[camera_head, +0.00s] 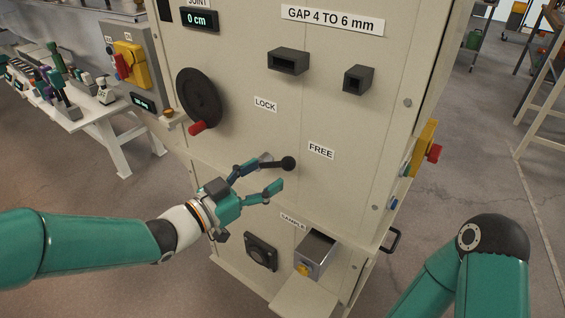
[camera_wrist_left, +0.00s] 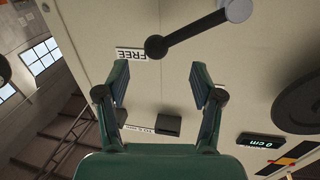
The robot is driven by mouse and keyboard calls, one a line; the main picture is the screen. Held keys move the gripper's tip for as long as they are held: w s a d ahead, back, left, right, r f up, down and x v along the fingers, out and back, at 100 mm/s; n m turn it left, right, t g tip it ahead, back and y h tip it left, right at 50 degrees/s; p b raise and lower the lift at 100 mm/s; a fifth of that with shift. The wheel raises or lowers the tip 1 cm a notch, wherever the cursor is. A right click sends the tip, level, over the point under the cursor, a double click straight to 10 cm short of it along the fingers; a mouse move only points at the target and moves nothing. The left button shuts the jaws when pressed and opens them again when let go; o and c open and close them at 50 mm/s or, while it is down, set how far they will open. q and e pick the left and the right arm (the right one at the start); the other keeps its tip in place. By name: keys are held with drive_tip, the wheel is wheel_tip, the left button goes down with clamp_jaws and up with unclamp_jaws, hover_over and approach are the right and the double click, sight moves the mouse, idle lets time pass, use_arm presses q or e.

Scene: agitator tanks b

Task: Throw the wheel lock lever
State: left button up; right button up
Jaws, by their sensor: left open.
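The lock lever has a black ball knob (camera_head: 288,163) and points right, toward the FREE label (camera_head: 321,150). The LOCK label (camera_head: 265,104) is above it. In the left wrist view the lever (camera_wrist_left: 195,32) shows as a dark rod from a grey round hub to its ball. My left gripper (camera_head: 273,175) is open and empty, with its fingers close to the knob in the head view. In the left wrist view the ball lies beyond and between the spread fingertips (camera_wrist_left: 160,78), apart from both. The upper finger partly hides the lever's hub in the head view. My right gripper is out of view.
A black handwheel (camera_head: 199,98) with a red handle is up and left of the lever. Below are a SAMPLE box (camera_head: 316,254) and a square black fitting (camera_head: 261,252). Two dark hollow blocks (camera_head: 288,61) stick out above. The panel around the lever is clear.

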sight(281, 165)
use_arm(q)
drive_tip(key=x, duration=0.7)
